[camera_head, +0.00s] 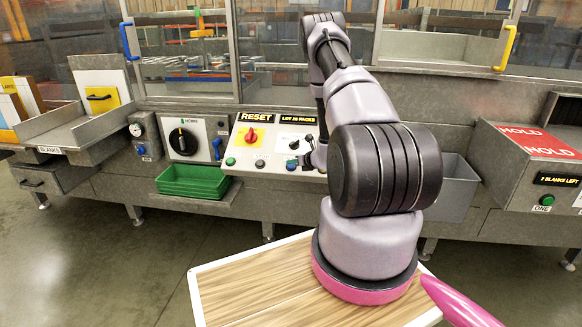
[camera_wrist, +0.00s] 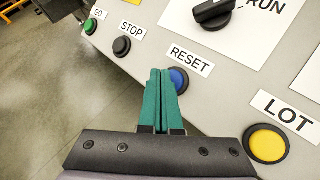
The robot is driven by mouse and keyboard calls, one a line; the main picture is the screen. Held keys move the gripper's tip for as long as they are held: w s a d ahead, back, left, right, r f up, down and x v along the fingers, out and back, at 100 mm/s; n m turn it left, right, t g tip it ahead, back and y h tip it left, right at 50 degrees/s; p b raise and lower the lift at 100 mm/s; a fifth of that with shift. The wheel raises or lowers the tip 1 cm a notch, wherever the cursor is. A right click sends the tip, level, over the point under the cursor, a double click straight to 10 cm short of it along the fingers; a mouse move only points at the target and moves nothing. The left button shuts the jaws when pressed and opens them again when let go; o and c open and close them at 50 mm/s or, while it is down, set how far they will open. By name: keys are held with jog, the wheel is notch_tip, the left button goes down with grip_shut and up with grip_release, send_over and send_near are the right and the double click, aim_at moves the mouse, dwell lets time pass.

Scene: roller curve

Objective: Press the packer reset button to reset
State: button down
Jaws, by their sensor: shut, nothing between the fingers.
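The blue reset button (camera_wrist: 181,78) sits on the light control panel (camera_wrist: 225,95), beside a white RESET label (camera_wrist: 190,60) in the wrist view. My gripper (camera_wrist: 160,72) is shut and empty, its two teal fingers side by side. Its fingertips overlap the left part of the blue button in the wrist view; I cannot tell whether they touch it. In the head view my gripper (camera_head: 304,157) is small and dark at the right part of the panel, partly hidden by my arm. A large RESET sign (camera_head: 255,118) stands above a red knob (camera_head: 251,137).
Beside it on the panel are a green GO button (camera_wrist: 90,26), a black STOP button (camera_wrist: 122,46), a yellow LOT button (camera_wrist: 267,144) and a black RUN selector (camera_wrist: 213,13). A green tray (camera_head: 192,181) is at the left, a grey bin (camera_head: 455,188) at the right.

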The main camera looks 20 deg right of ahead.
jog(key=shift+f, duration=0.1)
dwell(0.4)
jog(key=shift+w+d+f, duration=0.15)
jog(key=shift+w+f, duration=0.05)
jog(key=shift+f, duration=0.05)
jog(key=shift+w+d+f, duration=0.1)
jog(key=shift+w+f, duration=0.1)
jog(key=shift+f, duration=0.2)
dwell(0.7)
dwell(0.3)
jog(key=shift+s+a+r, duration=0.25)
jog(key=shift+s+r, duration=0.15)
jog(key=shift+r, duration=0.35)
jog(key=shift+s+a+r, duration=0.25)
jog(key=shift+s+r, duration=0.1)
jog(key=shift+r, duration=0.4)
jog(key=shift+s+a+r, duration=0.2)
jog(key=shift+s+r, duration=0.15)
jog(key=shift+r, duration=0.35)
jog(key=shift+s+a+r, duration=0.25)
jog(key=shift+s+r, duration=0.1)
jog(key=shift+r, duration=0.4)
